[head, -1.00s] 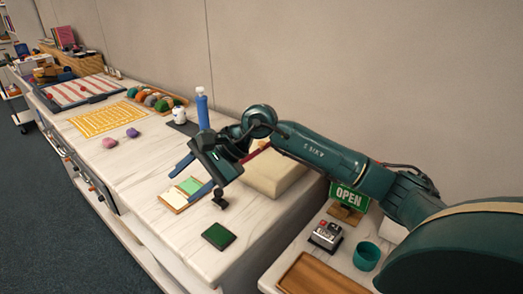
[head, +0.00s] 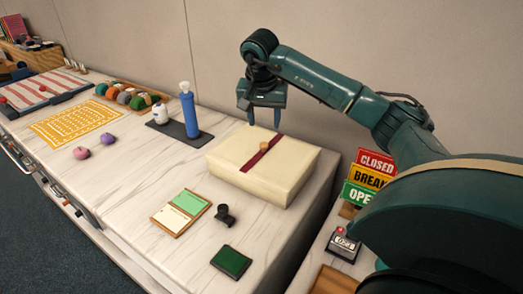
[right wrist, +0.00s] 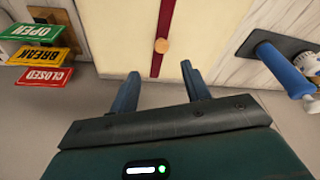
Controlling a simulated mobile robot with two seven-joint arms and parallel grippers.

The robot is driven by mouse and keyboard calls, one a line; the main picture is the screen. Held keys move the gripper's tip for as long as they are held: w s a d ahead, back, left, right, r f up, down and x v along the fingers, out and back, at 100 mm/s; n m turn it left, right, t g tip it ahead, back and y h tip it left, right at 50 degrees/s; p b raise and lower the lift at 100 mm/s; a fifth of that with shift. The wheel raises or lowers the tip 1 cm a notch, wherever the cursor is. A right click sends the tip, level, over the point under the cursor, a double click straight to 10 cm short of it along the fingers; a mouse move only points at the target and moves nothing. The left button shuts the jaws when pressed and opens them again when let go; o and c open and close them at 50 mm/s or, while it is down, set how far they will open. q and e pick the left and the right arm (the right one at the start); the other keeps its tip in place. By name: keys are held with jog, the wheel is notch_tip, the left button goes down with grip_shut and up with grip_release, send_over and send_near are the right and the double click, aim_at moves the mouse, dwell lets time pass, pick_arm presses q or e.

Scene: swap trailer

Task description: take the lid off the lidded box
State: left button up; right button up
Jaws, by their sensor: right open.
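The lidded box (head: 235,158) is cream with a dark red band across its top and a round wooden knob (head: 292,146) at the middle. It stands shut on the white marbled counter near the wall. It also shows in the right wrist view (right wrist: 118,30), with its knob (right wrist: 162,46) beyond the fingertips. My right gripper (head: 264,122) points down above the back edge of the box, apart from the knob. Its two blue fingers (right wrist: 160,80) are spread with nothing between them. My left gripper is in neither view.
A blue bottle (head: 189,112) and a white jar stand on a dark mat left of the box. In front lie a green-and-cream card holder (head: 181,209), a black stamp (head: 225,214) and a green pad (head: 231,262). Signs (head: 368,180) stand at the right.

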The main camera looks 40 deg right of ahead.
aim_at(264, 144)
jog(key=x, duration=0.5)
jog(key=p+x, duration=0.1)
jog(key=x, duration=0.2)
jog(key=shift+a+f, duration=0.25)
jog(key=shift+f, duration=0.15)
jog(key=shift+c, duration=0.4)
grip_shut()
